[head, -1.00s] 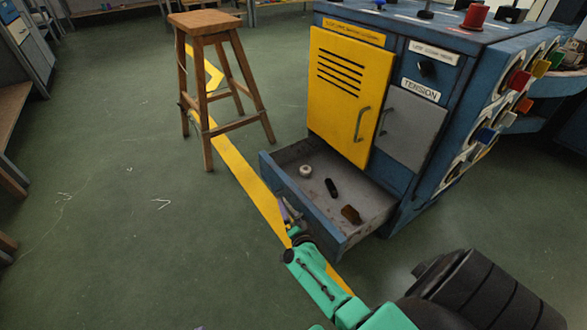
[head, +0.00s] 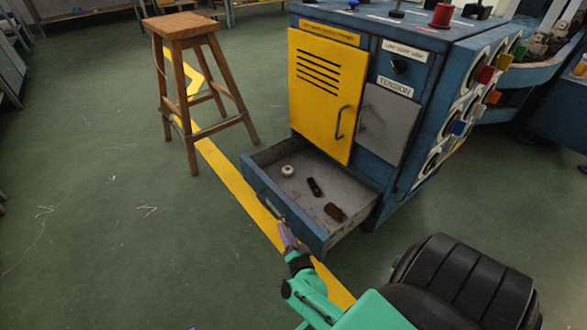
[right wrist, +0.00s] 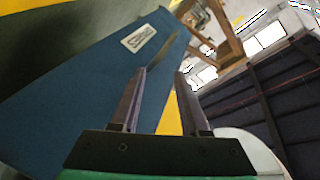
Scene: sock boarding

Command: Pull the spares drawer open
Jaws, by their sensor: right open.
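The spares drawer (head: 257,187) is the low blue drawer of the cabinet. It stands well out, with its grey inside showing. It holds a white ring-shaped item (head: 287,171), a black cylinder (head: 314,187) and a brown item (head: 335,212). My right gripper (head: 284,232) is at the outer side of the drawer front, low down. In the right wrist view its two fingers (right wrist: 161,74) are apart, beside a blue panel (right wrist: 90,75) with a white label (right wrist: 139,38). My left gripper is out of view.
A wooden stool (head: 183,28) stands left of the drawer. The blue cabinet (head: 395,185) has a yellow door (head: 320,110) and a grey door (head: 385,125) above the drawer. A yellow floor line (head: 225,170) runs past the drawer front. The green floor at left is clear.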

